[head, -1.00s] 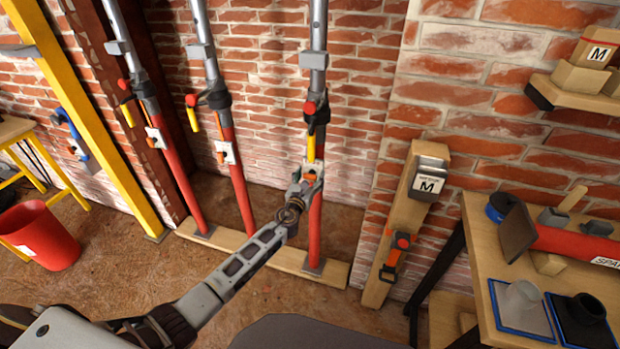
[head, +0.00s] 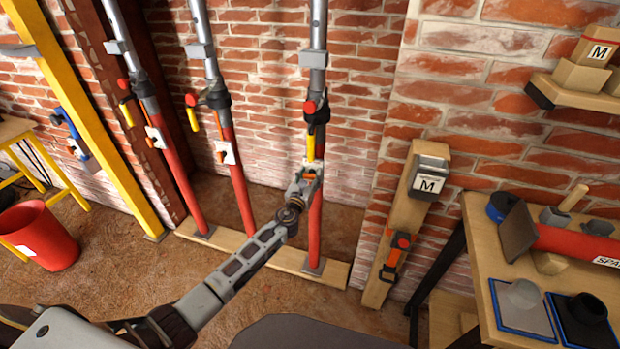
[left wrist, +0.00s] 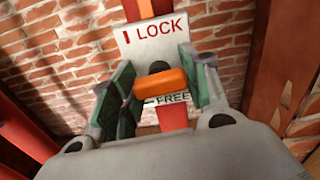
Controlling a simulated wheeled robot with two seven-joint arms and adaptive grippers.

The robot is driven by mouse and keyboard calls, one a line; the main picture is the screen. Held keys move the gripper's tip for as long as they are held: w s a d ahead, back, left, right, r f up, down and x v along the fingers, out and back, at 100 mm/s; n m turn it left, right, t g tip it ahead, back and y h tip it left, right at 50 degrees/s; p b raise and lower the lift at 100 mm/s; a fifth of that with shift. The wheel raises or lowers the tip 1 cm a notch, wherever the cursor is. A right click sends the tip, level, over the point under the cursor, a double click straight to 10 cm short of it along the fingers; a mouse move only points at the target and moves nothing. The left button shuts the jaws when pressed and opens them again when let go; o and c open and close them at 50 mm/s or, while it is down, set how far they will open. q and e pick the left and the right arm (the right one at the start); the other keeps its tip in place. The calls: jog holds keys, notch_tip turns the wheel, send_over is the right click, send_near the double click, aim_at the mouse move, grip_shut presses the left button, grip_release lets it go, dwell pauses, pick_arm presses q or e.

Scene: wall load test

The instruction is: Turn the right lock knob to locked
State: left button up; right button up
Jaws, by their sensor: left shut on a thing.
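The right lock knob (left wrist: 160,84) is an orange bar on a dark hub, lying nearly level, its right end slightly higher, in the left wrist view. It sits on a pale plate (left wrist: 150,38) with LOCK in red above and FREE below, partly covered by the knob. The plate is on the right red prop (head: 316,225). My left gripper (head: 306,176) is at this plate and mostly hides the knob in the head view. Its green-padded fingers are shut on the two ends of the bar. My right gripper is not in view.
The middle prop (head: 240,185) and left prop (head: 178,180) stand to the left with similar plates, on a wooden sill (head: 225,249). A wooden post (head: 378,265) with an M box stands right of the right prop. A workbench (head: 478,235) fills the right side.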

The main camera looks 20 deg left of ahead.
pick_arm(q)
jog(key=shift+n, duration=0.6)
jog(key=n+b, duration=0.2)
jog(key=n, duration=0.4)
jog(key=shift+b, duration=0.35)
jog(key=shift+f+n, duration=0.1)
jog(key=shift+n, duration=0.8)
jog(key=n+b, duration=0.1)
jog(key=n, duration=0.2)
jog(key=shift+n, duration=0.3)
jog(key=n, duration=0.3)
jog(key=shift+n, duration=0.7)
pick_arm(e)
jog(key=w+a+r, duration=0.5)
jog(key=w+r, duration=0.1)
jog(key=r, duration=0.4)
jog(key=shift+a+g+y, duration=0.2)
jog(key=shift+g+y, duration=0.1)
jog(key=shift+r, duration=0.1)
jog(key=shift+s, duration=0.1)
